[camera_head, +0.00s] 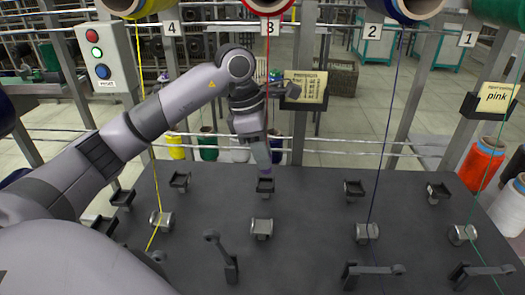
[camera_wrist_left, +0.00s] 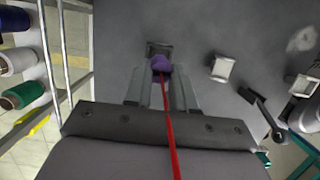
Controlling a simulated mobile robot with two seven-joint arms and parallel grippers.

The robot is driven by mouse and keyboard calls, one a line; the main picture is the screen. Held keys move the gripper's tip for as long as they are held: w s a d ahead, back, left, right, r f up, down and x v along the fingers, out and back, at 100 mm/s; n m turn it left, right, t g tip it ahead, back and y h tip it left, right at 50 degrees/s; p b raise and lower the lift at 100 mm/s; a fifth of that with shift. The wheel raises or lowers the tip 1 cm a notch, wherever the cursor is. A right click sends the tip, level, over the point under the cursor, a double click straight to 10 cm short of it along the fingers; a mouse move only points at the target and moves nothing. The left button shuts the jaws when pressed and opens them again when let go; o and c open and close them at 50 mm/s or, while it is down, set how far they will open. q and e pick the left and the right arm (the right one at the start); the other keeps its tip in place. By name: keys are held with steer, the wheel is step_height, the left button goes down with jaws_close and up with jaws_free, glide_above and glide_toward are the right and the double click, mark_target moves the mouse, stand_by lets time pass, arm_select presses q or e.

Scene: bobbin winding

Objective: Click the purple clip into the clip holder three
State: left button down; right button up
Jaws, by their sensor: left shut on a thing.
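My left gripper (camera_head: 264,170) reaches down under the number 3 sign, with its fingertips just over a small black clip holder (camera_head: 265,185) on the dark table. In the left wrist view, the two fingers (camera_wrist_left: 160,82) are shut on the purple clip (camera_wrist_left: 161,64). The clip lies at the near edge of the dark square holder (camera_wrist_left: 158,48); I cannot tell whether it is seated in it. The red thread (camera_wrist_left: 168,115) runs from the clip towards the camera. In the head view it comes down from the red spool (camera_head: 268,4). The right gripper is not in view.
More black holders stand in the row, such as those at right (camera_head: 354,190) and left (camera_head: 180,181). A metal bobbin (camera_head: 261,229) and a crank lever (camera_head: 222,258) stand nearer. A yellow thread (camera_head: 155,180) and a blue thread (camera_head: 385,120) hang at either side.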

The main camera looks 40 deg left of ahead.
arm_select(q)
steer(key=shift+f, duration=0.15)
steer(key=shift+s+a+b+x, duration=0.1)
steer(key=shift+a+b+x, duration=0.1)
steer(key=shift+b+x, duration=0.65)
steer(key=shift+s+a+b+x, duration=0.1)
steer(key=shift+a+b+x, duration=0.1)
steer(key=shift+b+x, duration=0.65)
steer(key=shift+f+p, duration=0.2)
steer(key=shift+p, duration=0.1)
steer(key=c, duration=0.9)
jaws_free()
steer(key=shift+o, duration=0.2)
steer(key=w+v, duration=0.1)
steer(key=v, duration=0.6)
steer(key=shift+s, duration=0.55)
